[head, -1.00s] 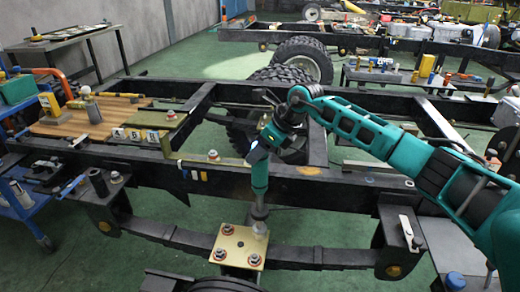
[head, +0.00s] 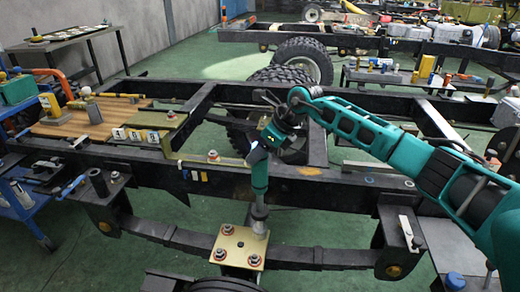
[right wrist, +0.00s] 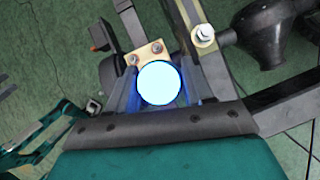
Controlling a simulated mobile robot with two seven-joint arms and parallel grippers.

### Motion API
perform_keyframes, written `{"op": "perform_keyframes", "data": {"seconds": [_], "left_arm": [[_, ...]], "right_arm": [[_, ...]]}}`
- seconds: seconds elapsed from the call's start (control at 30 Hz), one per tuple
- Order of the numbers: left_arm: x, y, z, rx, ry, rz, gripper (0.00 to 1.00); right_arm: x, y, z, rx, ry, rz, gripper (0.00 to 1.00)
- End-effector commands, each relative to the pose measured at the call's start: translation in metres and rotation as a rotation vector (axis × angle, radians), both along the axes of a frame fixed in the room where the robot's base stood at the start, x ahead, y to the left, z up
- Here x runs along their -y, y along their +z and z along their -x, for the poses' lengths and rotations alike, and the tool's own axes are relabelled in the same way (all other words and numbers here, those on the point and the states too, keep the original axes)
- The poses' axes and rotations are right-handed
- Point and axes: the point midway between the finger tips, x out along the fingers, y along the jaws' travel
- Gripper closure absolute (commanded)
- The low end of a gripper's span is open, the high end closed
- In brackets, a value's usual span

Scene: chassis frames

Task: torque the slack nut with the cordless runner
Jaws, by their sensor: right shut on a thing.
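The cordless runner (head: 259,174) is a teal tool standing nearly upright, its grey socket end (head: 259,217) pointing down. My right gripper (head: 264,143) is shut on its upper part. In the right wrist view the runner's round end (right wrist: 158,82) glows blue-white between the fingers. The socket end is over the far right corner of a gold plate (head: 238,243) and hides what is there; I cannot tell whether it touches. Nuts with reddish rings show at the plate's other corners, such as the far left nut (head: 228,230). My left gripper is out of view.
The black chassis rail (head: 330,183) runs behind the plate, and a leaf spring (head: 165,235) passes beside it. A wooden board (head: 75,124) with small items lies at the left. A blue cart (head: 25,205) stands at the left edge. Green floor shows between the frames.

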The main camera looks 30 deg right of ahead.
Motion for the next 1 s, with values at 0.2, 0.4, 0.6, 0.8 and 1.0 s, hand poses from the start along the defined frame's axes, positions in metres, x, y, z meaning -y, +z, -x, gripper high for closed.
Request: {"op": "perform_keyframes", "data": {"seconds": [0.2, 0.4, 0.6, 0.8, 1.0], "left_arm": [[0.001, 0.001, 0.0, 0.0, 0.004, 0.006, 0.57], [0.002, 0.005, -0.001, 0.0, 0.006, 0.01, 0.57], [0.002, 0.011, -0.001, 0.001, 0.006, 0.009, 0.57], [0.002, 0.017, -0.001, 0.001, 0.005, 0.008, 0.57], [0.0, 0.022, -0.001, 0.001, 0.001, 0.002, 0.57]], "right_arm": [[-0.001, -0.004, 0.002, -0.009, 0.002, 0.001, 1.0], [-0.001, 0.001, 0.002, -0.012, 0.002, 0.001, 1.0], [0.0, 0.01, 0.002, -0.009, 0.001, 0.0, 1.0], [0.0, 0.02, 0.001, -0.005, 0.0, -0.001, 1.0], [0.0, 0.028, 0.0, -0.001, 0.0, -0.001, 1.0]]}}
